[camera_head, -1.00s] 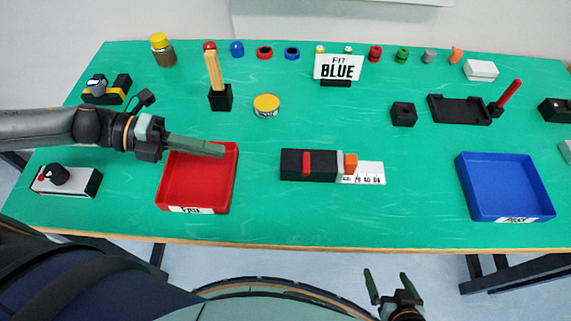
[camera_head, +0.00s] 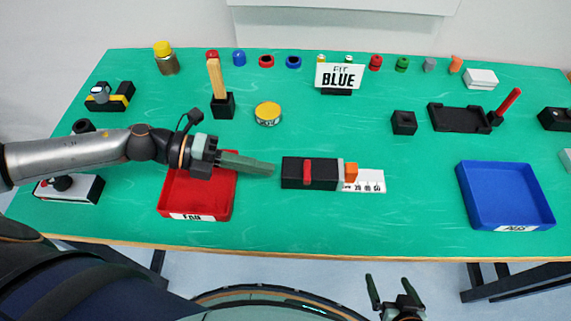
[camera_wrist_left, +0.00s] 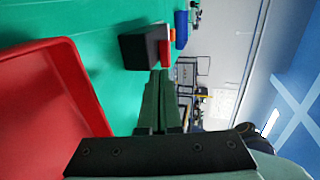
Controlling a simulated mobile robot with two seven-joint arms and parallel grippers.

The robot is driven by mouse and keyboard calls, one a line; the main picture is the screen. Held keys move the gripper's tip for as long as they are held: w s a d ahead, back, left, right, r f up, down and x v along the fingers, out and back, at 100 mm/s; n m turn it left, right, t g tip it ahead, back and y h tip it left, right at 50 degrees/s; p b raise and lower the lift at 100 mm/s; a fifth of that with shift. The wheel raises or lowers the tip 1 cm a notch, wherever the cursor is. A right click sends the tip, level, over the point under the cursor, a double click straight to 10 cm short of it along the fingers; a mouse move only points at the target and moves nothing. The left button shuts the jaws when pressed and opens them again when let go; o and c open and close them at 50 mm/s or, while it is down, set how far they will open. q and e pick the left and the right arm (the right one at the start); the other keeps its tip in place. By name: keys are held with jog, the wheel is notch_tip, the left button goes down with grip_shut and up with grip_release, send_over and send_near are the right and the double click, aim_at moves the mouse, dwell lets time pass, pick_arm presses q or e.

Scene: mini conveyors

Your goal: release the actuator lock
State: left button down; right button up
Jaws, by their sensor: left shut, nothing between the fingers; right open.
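The actuator is a black block (camera_head: 325,174) with a red lock band (camera_head: 307,172) across it and an orange tip (camera_head: 351,172) at its right end, beside a white scale card (camera_head: 372,181). My left gripper (camera_head: 272,170) is shut and empty, its fingertips just left of the block, over the table past the red tray. In the left wrist view the shut fingers (camera_wrist_left: 160,75) point at the black block (camera_wrist_left: 138,48), with the red part (camera_wrist_left: 165,52) beyond; contact cannot be told. My right gripper (camera_head: 386,290) is open and empty, low in front of the table.
The red tray (camera_head: 232,207) lies under my left gripper. A blue tray (camera_head: 548,221) stands at the right. A "FIT BLUE" sign (camera_head: 339,76), a yellow-topped tin (camera_head: 267,113) and a stick in a black holder (camera_head: 223,108) stand behind. Green table is clear between the block and blue tray.

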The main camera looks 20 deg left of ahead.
aim_at(304, 173)
pick_arm(q)
jog(key=d, duration=0.2)
jog(key=w+d+p, duration=0.1)
jog(key=shift+d, duration=0.4)
jog(key=shift+w+d+f, duration=0.15)
jog(key=shift+w+d, duration=0.05)
jog(key=shift+d, duration=0.35)
pick_arm(e)
jog(key=shift+r, duration=0.85)
jog(key=shift+w+d, duration=0.1)
